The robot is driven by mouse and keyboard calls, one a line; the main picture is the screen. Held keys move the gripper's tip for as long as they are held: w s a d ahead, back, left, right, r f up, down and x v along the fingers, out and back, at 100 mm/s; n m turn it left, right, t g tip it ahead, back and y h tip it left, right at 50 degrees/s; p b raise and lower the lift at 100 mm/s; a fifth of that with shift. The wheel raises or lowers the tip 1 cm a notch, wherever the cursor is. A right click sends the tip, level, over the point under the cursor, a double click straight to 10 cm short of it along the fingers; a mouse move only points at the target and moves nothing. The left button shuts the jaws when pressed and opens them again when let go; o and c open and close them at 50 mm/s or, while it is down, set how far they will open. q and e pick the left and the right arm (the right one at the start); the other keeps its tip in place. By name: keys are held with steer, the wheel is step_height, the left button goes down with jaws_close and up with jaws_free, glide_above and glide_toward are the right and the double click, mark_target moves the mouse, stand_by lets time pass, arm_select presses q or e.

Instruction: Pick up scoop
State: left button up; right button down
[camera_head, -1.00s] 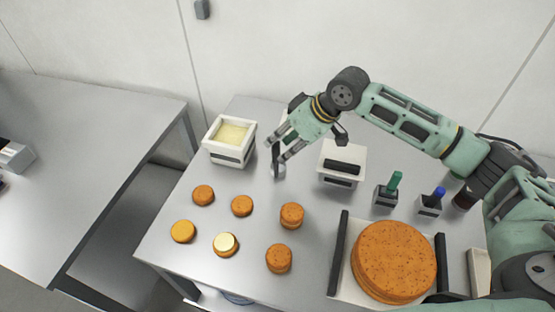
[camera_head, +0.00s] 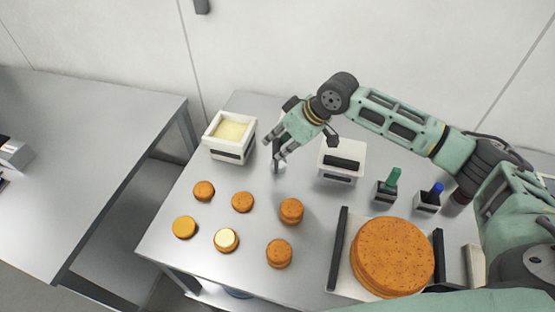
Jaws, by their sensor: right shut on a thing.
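My right gripper (camera_head: 273,150) is over the back middle of the steel table, between the white tub of pale cream (camera_head: 231,134) and a white box with a dark front. Its jaws are shut on the scoop (camera_head: 278,164). Only a small dark and greyish part of the scoop shows below the fingers; the rest is hidden by the hand. I cannot tell whether the scoop is clear of the table. My left gripper is not in view.
Several small round cakes (camera_head: 242,202) lie in front, one with a pale top (camera_head: 226,240). A large brown cake (camera_head: 392,256) sits on a tray at right. The white box (camera_head: 342,160) and holders with a green (camera_head: 393,179) and a blue handle stand behind it. A wall closes the back.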

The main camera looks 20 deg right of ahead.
steer(key=shift+w+r, duration=0.1)
steer(key=shift+r, duration=0.35)
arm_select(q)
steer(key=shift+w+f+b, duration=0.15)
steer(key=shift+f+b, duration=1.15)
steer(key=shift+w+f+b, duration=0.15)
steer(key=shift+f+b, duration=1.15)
arm_select(e)
steer(key=s+d+r, duration=0.8)
steer(key=r, duration=0.2)
steer(key=shift+s+d, duration=0.15)
steer(key=shift+r, duration=0.1)
